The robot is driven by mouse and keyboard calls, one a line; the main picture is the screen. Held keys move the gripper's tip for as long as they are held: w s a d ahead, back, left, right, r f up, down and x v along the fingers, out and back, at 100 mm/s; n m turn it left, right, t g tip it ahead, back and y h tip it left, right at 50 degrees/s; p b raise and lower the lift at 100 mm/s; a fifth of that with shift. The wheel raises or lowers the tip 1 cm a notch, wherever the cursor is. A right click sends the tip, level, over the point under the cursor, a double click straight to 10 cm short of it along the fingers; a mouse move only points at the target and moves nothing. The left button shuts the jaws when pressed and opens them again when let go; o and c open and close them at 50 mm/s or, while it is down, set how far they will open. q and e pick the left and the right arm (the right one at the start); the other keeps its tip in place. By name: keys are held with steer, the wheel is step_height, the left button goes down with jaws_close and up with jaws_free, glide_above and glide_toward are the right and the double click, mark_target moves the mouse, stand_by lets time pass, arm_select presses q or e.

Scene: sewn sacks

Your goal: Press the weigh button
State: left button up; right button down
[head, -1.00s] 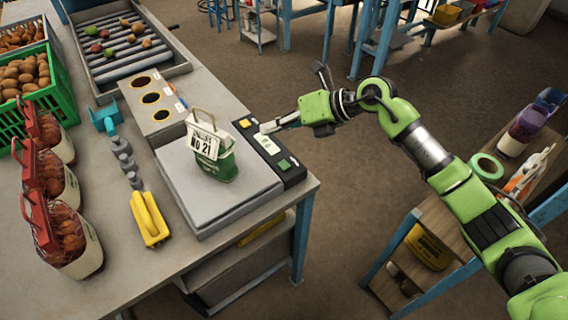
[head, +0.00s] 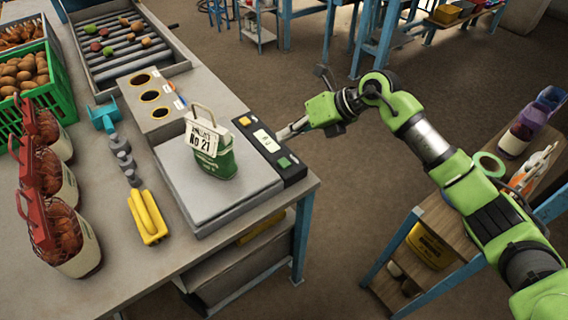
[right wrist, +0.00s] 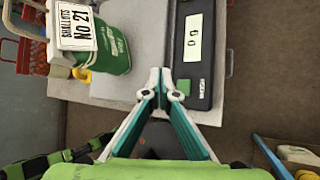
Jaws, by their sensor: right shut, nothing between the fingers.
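A scale with a grey plate (head: 240,197) stands at the table's right edge. Its black panel (head: 249,132) has a yellow button (head: 244,122), a lit display (head: 267,140) and a green button (head: 284,162). The button labels are too small to read. A green sack (head: 216,160) with a handle and a "No 21" tag stands upright on the plate. My right gripper (head: 283,134) is shut and empty by the panel's right edge, near the display. In the right wrist view its tips (right wrist: 161,72) appear just left of the green button (right wrist: 183,87), not covering it. My left gripper is out of view.
Left of the scale are a three-hole block (head: 153,97), a yellow-handled tool (head: 147,217) and several red-topped bags (head: 68,235). A roller tray (head: 130,50) lies behind. A wooden shelf (head: 451,217) stands at the right. Open floor separates it from the table.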

mark_target(287, 162)
step_height(287, 162, down, 7)
steer(key=b, duration=0.3)
steer(key=shift+r+b, duration=0.2)
steer(key=shift+b, duration=0.15)
stand_by(0.9)
steer(key=shift+f+b, duration=0.4)
steer(key=shift+f, duration=0.05)
steer(key=shift+f+b, duration=0.35)
steer(key=shift+f, duration=0.15)
stand_by(0.6)
steer(key=shift+r, duration=0.1)
steer(key=shift+r+p, duration=0.55)
steer(key=shift+r, duration=0.3)
steer(key=shift+r+p, duration=1.6)
steer(key=shift+r, duration=0.95)
